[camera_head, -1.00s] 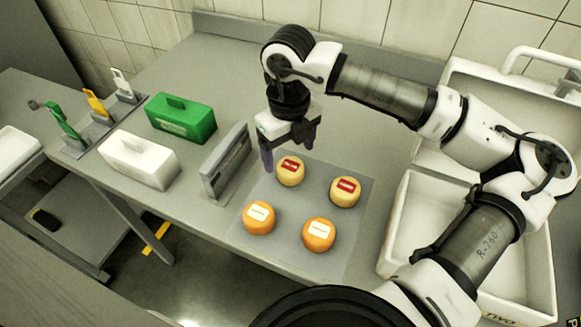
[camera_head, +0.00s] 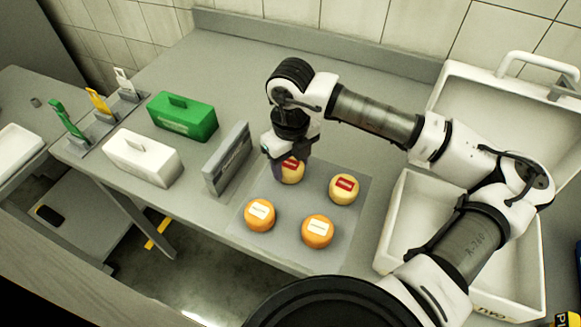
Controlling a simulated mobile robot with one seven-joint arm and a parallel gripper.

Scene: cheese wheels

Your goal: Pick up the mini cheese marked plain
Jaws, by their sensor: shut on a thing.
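Several mini cheeses stand on a grey mat (camera_head: 349,243). Two orange cheeses with white labels stand in front, one at the left (camera_head: 260,222) and one at the right (camera_head: 317,236). The print on the labels is too small to read. The held cheese is partly hidden by my gripper.
A grey upright holder (camera_head: 228,160) stands just left of the mat. A green box (camera_head: 183,118) and a white box (camera_head: 143,160) are farther left, near a rack of coloured tools (camera_head: 100,118). An open white case (camera_head: 405,215) lies to the right.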

